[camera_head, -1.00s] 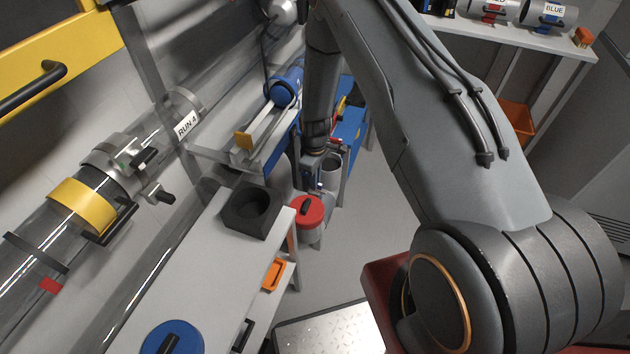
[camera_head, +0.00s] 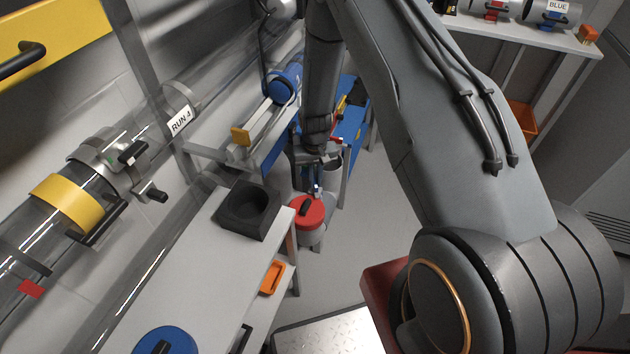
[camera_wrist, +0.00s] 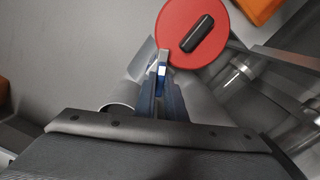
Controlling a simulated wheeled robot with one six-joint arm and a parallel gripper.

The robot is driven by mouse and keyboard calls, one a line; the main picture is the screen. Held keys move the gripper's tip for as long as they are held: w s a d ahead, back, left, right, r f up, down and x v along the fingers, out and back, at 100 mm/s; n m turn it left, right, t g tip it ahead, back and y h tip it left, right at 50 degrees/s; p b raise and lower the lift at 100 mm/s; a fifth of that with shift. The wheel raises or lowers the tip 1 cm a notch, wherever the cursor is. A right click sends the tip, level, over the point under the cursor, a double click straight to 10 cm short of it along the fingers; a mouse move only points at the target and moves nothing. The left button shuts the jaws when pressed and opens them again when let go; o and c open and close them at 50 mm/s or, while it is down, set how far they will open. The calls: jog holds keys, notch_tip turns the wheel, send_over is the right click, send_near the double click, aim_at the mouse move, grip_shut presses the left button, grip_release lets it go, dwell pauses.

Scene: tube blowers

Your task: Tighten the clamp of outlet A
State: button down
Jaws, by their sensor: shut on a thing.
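A metal band clamp (camera_head: 98,152) with a black-handled lever (camera_head: 152,193) sits around a clear tube at the left, between a yellow collar (camera_head: 66,203) and a label that begins "RUN" (camera_head: 180,121). No outlet letter A can be read for certain. My gripper (camera_head: 316,186) is low beyond the white bench, far to the right of this clamp. In the wrist view my gripper (camera_wrist: 162,72) is shut on a narrow silver and blue thing (camera_wrist: 161,70), mostly hidden by the fingers. A red lid with a black handle (camera_wrist: 186,24) lies just beyond the fingertips.
The white bench (camera_head: 200,275) carries a black block with a round hole (camera_head: 248,210) and a blue lid (camera_head: 165,342). The red-lidded canister (camera_head: 308,214) stands beside it. An orange tray (camera_head: 272,278) is at its side. A shelf with canisters (camera_head: 545,12) is at upper right.

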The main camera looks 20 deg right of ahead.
aim_at(316, 182)
jog(key=m+b, duration=0.1)
jog(key=m, duration=0.4)
jog(key=shift+m, duration=0.4)
dwell(0.4)
jog(key=c, duration=1.8)
grip_release()
jog(key=shift+d+r+b, duration=0.1)
jog(key=shift+r+b, duration=0.35)
jog(key=shift+r, duration=3.45)
